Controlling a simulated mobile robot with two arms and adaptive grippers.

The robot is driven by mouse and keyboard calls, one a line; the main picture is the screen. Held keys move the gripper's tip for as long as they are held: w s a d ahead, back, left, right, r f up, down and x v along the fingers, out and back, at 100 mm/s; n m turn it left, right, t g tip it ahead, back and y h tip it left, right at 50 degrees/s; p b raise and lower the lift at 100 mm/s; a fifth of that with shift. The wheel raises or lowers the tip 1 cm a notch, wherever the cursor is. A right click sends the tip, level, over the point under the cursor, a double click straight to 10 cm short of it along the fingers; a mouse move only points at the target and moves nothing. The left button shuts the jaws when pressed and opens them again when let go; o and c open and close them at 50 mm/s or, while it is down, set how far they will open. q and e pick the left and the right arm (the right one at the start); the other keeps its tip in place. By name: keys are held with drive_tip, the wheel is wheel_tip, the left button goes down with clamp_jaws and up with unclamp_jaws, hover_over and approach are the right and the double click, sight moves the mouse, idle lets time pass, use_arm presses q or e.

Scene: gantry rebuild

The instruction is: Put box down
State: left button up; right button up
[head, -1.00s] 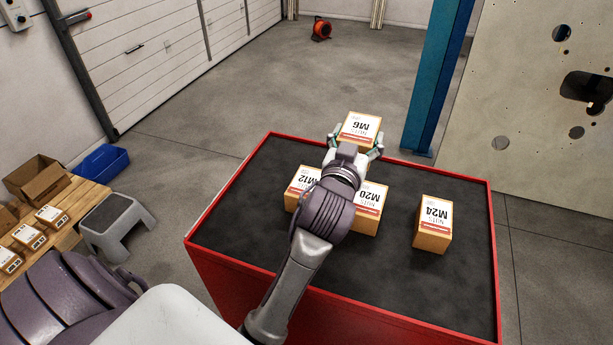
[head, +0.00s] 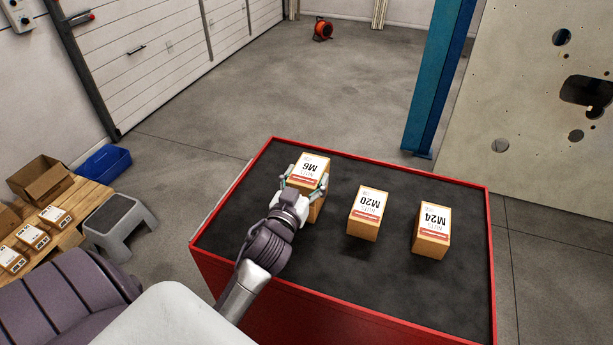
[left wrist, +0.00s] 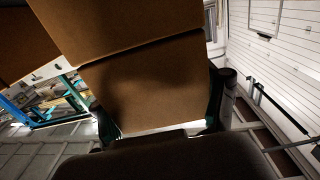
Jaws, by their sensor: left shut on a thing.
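The M6 box (head: 311,166), an orange-brown carton with a white label, is in my left gripper (head: 304,184), with one finger on each side. It is over the left part of the black table top, where the M12 box stood in the earlier head view. A carton side (head: 316,211) shows below it, the M12 box's label being hidden. In the left wrist view the held box (left wrist: 150,85) fills the space between the fingers. Another carton face (left wrist: 120,25) lies close against it; I cannot tell whether they touch. My right gripper is out of view.
The M20 box (head: 366,213) and M24 box (head: 431,230) stand apart on the red-rimmed table (head: 380,164). Its back and right areas are bare. A grey stool (head: 118,225) and a wooden pallet with cartons (head: 75,207) are at left. A blue post (head: 437,85) stands behind.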

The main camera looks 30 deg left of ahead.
use_arm(q)
drive_tip(key=o, duration=1.2)
drive_tip(key=shift+f, duration=0.1)
drive_tip(key=o, duration=0.4)
